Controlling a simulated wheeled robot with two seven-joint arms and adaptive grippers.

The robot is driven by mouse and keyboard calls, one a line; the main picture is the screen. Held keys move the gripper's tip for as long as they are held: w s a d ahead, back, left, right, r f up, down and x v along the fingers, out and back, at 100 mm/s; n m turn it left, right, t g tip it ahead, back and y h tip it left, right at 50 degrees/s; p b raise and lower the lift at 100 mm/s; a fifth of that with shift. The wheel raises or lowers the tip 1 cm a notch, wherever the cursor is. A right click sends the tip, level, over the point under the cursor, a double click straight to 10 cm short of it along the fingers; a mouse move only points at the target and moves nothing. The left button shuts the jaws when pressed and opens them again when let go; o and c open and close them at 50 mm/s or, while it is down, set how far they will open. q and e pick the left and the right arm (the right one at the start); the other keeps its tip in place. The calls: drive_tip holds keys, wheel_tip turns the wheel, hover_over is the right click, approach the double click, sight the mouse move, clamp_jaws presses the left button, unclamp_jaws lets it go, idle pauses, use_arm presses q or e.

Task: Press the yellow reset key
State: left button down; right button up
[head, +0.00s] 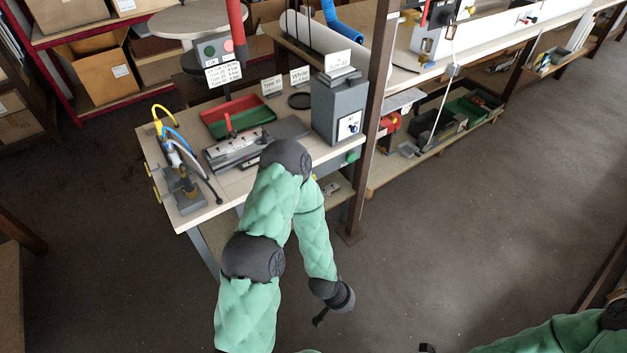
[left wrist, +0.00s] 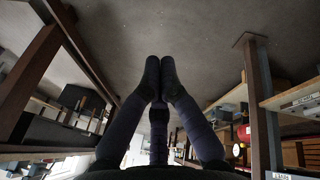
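I cannot make out a yellow reset key in either view. A grey box with a white front plate and dark knob (head: 348,125) stands at the right end of the workbench (head: 235,185).
A red tray and a green tray (head: 240,116), a grey fixture (head: 240,148) and a stand with yellow and blue hoses (head: 180,160) are on the bench. A brown post (head: 370,120) rises at its right corner. The floor (head: 450,230) to the right is clear.

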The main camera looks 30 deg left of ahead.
use_arm(q)
drive_tip(key=w+a+r+t+y+b, duration=0.1)
drive_tip(key=w+a+r+t+y, duration=0.15)
drive_tip(key=w+a, duration=0.45)
drive_tip(key=w+a+r+t+y, duration=0.15)
drive_tip(key=w+a+t, duration=0.25)
drive_tip(key=w, duration=0.6)
drive_tip(key=w+a+r+t+y+b, duration=0.1)
drive_tip(key=w+a+r+t+y, duration=0.4)
drive_tip(key=a, duration=0.5)
wheel_tip(320, 180, up, 3)
drive_tip(key=shift+w+f, duration=0.1)
drive_tip(key=shift+w, duration=0.9)
drive_tip(key=shift+a, duration=0.1)
drive_tip(key=w+a+b, duration=0.2)
drive_tip(key=w+a, duration=0.1)
drive_tip(key=a, duration=0.5)
drive_tip(key=shift+w, duration=0.2)
drive_tip(key=shift+a, duration=0.1)
